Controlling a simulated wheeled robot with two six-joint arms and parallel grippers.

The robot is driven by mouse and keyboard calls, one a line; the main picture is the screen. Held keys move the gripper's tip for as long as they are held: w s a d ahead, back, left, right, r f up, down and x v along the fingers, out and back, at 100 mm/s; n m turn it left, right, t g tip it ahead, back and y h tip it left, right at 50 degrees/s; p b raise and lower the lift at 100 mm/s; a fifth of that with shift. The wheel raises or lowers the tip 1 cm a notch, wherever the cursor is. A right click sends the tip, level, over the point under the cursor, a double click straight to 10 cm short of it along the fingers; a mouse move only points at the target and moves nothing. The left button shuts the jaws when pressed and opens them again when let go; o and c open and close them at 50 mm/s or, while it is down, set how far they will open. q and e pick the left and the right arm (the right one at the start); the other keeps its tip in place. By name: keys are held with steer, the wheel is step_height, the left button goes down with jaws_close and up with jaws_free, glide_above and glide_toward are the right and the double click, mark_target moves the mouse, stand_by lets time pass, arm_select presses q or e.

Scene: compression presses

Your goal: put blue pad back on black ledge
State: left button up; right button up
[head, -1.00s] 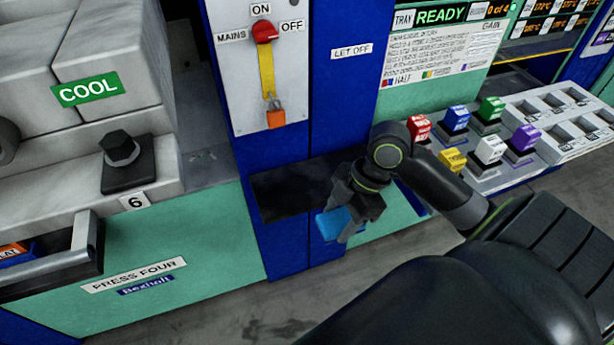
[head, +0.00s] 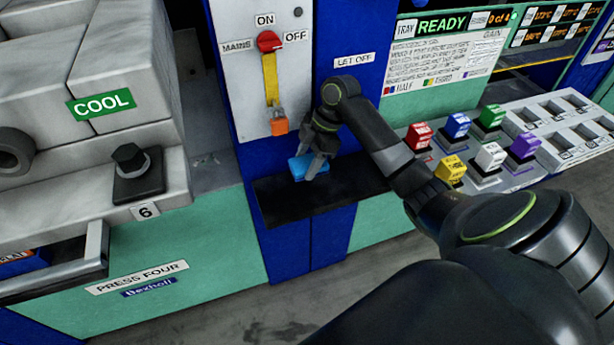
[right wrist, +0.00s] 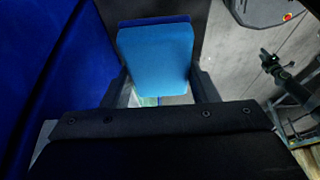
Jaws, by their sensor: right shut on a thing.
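The blue pad (head: 306,166) is held in my right gripper (head: 317,165), above the black ledge (head: 300,205) on the front of the blue cabinet. The right gripper is shut on it. In the right wrist view the blue pad (right wrist: 156,58) sits between the two fingers, its flat face toward the camera. The black ledge shows bare below the pad in the head view; whether pad and ledge touch I cannot tell. My left gripper is not in view.
A control board (head: 500,165) with several coloured blocks stands to the right. Above the ledge are a red switch (head: 268,41) and an orange padlock (head: 280,126). A grey press with a green COOL label (head: 101,104) stands at the left, with an open drawer (head: 98,250) below.

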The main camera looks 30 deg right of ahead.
mark_target(302, 189)
step_height(302, 189, down, 3)
steer(key=shift+f, duration=0.1)
step_height(302, 189, down, 3)
steer(key=shift+f+p, duration=0.1)
steer(key=shift+p, duration=0.35)
steer(key=shift+w+f, duration=0.2)
steer(key=shift+f, duration=0.1)
steer(key=o, duration=0.9)
steer(key=shift+f, duration=0.1)
steer(key=shift+o, duration=0.2)
steer(key=shift+d+r, duration=0.1)
steer(key=shift+r, duration=0.15)
steer(key=b+v, duration=0.1)
steer(key=v, duration=1)
steer(key=shift+s+d+r, duration=0.15)
steer(key=shift+r, duration=0.2)
